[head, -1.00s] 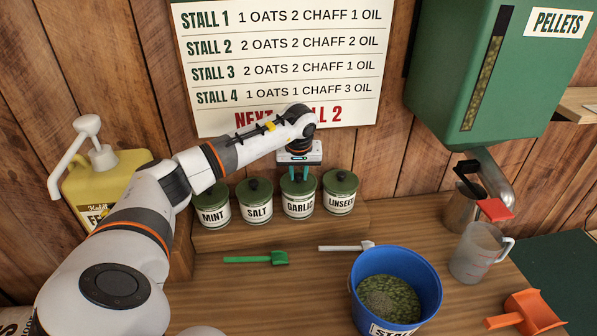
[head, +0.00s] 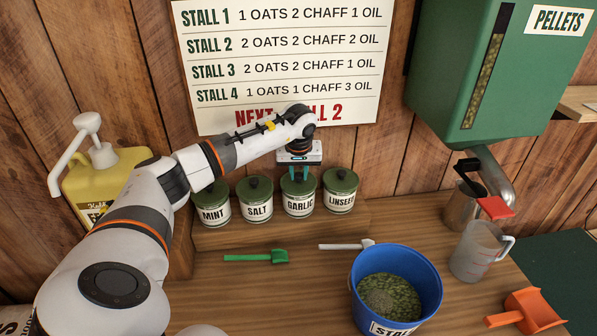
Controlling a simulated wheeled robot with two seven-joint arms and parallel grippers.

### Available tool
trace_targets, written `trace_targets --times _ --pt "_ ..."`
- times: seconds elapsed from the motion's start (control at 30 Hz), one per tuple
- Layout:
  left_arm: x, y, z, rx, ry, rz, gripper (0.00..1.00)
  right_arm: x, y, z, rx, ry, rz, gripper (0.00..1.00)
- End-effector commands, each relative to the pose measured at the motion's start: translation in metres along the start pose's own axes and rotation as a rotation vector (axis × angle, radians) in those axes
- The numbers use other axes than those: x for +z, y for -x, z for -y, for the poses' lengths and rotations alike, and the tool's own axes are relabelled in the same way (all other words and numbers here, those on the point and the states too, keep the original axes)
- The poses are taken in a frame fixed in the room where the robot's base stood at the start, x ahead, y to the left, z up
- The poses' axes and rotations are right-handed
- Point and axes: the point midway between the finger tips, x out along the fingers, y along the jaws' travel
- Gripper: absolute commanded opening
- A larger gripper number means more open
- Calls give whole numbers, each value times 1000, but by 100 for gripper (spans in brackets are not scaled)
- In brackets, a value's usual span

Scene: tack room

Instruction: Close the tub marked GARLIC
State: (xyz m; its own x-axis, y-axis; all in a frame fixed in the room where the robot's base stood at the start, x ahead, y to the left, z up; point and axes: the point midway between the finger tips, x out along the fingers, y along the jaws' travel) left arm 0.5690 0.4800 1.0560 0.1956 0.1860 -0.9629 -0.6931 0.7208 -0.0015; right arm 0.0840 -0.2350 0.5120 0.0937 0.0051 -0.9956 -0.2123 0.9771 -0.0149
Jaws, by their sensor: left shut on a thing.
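The tub marked GARLIC (head: 299,205) is a white tub standing on the low wooden shelf between the SALT and LINSEED tubs. Its green lid (head: 299,187) sits on top of the tub and looks level. My left gripper (head: 299,176) points straight down above the GARLIC tub. It is shut on the lid's knob, and its fingers hide most of that knob. My right gripper is not in view.
The MINT tub (head: 214,210), SALT tub (head: 257,207) and LINSEED tub (head: 340,197) stand close alongside with lids on. A clear jug (head: 475,255) stands at right.

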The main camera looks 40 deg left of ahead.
Motion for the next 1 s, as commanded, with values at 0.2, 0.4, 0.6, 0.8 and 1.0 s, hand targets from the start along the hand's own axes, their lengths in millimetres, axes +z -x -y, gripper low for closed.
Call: trace_targets --times 0.2,0.4,0.6,0.8,1.0 --pt "-1 -3 0 2 -1 -3 38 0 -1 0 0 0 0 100" --pt "-1 -2 0 2 -1 -2 49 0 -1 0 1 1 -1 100" --pt "-1 0 0 1 0 -1 49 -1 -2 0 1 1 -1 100" --pt "-1 28 0 -2 -2 3 49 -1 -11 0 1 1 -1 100" --pt "0 72 1 -3 -1 3 49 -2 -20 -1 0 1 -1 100"
